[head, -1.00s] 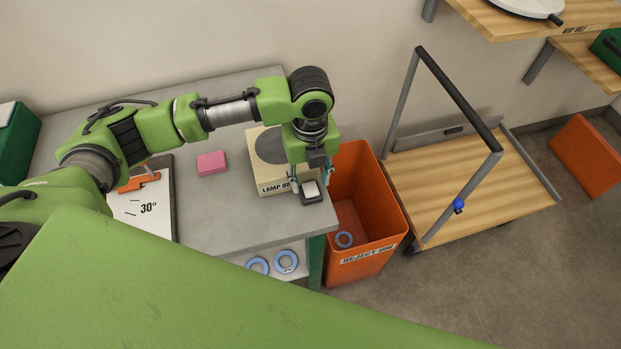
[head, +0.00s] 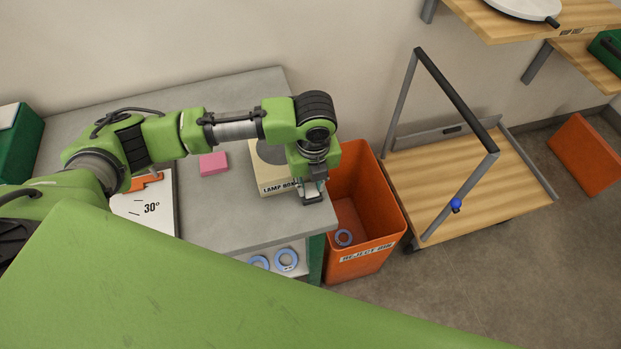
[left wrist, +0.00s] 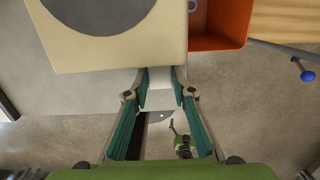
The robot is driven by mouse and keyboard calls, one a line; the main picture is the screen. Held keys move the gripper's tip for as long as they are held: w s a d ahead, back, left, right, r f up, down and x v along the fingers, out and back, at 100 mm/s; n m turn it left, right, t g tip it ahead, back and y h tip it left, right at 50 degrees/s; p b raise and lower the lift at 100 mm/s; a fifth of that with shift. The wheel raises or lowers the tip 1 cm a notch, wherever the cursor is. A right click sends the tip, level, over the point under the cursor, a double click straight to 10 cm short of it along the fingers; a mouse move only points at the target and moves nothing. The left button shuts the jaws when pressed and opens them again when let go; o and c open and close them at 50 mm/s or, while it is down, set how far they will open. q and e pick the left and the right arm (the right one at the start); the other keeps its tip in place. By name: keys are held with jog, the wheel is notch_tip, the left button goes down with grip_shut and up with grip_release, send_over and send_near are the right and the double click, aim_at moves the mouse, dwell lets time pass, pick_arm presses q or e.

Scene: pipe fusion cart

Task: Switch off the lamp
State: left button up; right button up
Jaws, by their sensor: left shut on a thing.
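The cream lamp box (head: 270,182) with a round grey disc on top stands at the right end of the grey bench. It also fills the upper left of the left wrist view (left wrist: 170,52). My left gripper (head: 311,186) points down over this switch. In the left wrist view its teal-lined fingers are closed on a pale switch piece (left wrist: 160,98) beside the box's edge. The head view largely hides this piece behind the gripper.
An orange reject bin (head: 374,208) stands right beside the bench, with a blue ring inside. A pink block (head: 213,163) and an angle board (head: 148,210) lie left of the lamp box. A wooden cart (head: 470,180) stands farther right.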

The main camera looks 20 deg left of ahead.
pick_arm(q)
jog(key=shift+s+d+t+p, duration=0.1)
jog(key=shift+t+p, duration=0.2)
jog(key=shift+p, duration=0.05)
pick_arm(e)
jog(key=shift+r, duration=0.75)
pick_arm(q)
jog(key=shift+y, duration=0.3)
jog(key=o, duration=1.1)
pick_arm(e)
jog(key=shift+w, duration=0.1)
pick_arm(q)
notch_tip(320, 180, up, 12)
jog(key=s+d, duration=0.1)
jog(key=shift+s, duration=0.3)
jog(key=shift+f, duration=0.1)
